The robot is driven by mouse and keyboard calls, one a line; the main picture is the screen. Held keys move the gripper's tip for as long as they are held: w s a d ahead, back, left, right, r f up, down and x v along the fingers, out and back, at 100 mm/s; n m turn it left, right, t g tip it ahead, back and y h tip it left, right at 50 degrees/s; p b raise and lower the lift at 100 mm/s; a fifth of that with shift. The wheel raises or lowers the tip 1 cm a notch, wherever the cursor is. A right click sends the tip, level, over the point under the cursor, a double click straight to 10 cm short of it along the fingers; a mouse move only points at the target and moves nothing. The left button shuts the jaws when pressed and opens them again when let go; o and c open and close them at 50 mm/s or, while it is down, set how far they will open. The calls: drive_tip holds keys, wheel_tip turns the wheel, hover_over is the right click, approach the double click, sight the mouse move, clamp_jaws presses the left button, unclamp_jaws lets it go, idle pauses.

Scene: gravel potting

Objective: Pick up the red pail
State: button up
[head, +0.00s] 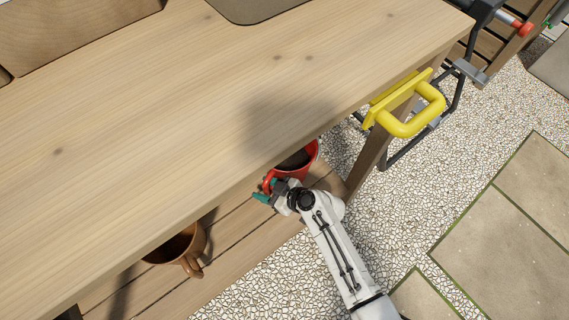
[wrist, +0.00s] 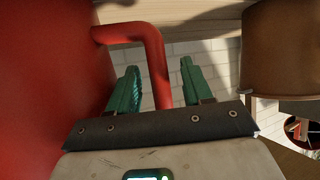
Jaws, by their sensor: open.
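The red pail (head: 308,156) stands on the slatted lower shelf under the table, partly hidden by the tabletop and my arm. Dark contents show inside it. In the wrist view the pail's red wall (wrist: 48,80) fills the left side, and its red handle (wrist: 154,60) bends out and down between my fingers. My gripper (head: 262,191) is at the pail's near left side. In the wrist view my gripper's teal fingers (wrist: 158,88) are apart, one on each side of the handle. I cannot tell whether either finger touches it.
A brown pot with a handle (head: 180,250) stands on the lower shelf (head: 245,240) to the left; a brown vessel (wrist: 285,50) is right in the wrist view. The wooden tabletop (head: 150,120) overhangs the pail. A yellow handle (head: 412,120) sticks out at the table's right edge.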

clamp_jaws()
idle(0.3)
drive_tip(key=shift+w+r, duration=0.1)
drive_tip(key=shift+r, duration=0.1)
